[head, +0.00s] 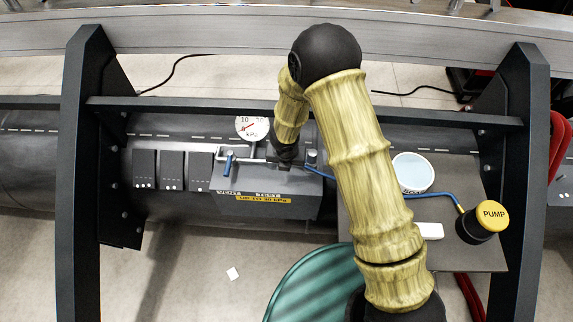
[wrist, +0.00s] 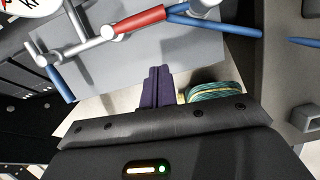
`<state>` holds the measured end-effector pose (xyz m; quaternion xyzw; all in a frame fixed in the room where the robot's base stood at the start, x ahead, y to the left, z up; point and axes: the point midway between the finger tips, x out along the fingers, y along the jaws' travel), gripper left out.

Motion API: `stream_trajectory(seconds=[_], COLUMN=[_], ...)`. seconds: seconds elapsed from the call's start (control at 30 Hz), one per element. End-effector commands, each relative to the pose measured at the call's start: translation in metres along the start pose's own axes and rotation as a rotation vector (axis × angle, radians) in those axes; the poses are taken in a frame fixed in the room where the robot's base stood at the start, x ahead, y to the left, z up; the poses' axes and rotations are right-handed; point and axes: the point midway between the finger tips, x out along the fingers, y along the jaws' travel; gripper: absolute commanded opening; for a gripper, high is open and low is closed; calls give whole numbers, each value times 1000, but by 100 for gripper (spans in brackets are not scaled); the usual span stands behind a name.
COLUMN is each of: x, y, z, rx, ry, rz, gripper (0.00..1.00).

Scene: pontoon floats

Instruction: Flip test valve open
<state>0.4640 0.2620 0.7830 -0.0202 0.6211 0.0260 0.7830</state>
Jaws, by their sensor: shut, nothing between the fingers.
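The grey valve box (head: 240,180) carries a pipe with VENT and TEST labels and a yellow "UP TO 30 kPa" strip. In the wrist view a red lever (wrist: 140,19), apparently the test valve's handle, lies roughly along the pipe. The vent's blue lever (head: 228,165) points down, away from the pipe; it also shows in the wrist view (wrist: 61,82). My gripper (wrist: 157,70) is shut and empty, its purple fingers below the red lever in the picture, apart from it. In the head view my arm hides the test valve.
A round gauge (head: 251,128) stands behind the pipe. A blue hose (head: 390,194) runs right to the yellow-topped pump (head: 484,223). A white-topped round container (head: 413,172) stands on the right-hand shelf. Dark frame posts (head: 88,180) flank the workspace.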

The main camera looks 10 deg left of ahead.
Motion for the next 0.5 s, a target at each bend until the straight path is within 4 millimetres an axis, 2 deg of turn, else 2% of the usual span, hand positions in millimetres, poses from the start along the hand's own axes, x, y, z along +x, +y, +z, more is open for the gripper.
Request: stream_trajectory(seconds=[0.03,0.2,0.33,0.5], x=[-13,-43,-56,-59], y=[-2,-3,-3,-2], z=[2,2,2,0], rx=[3,6,5,0], ry=[-1,-1,0,1], rz=[1,0,0,-1], gripper=[0,0,0,0])
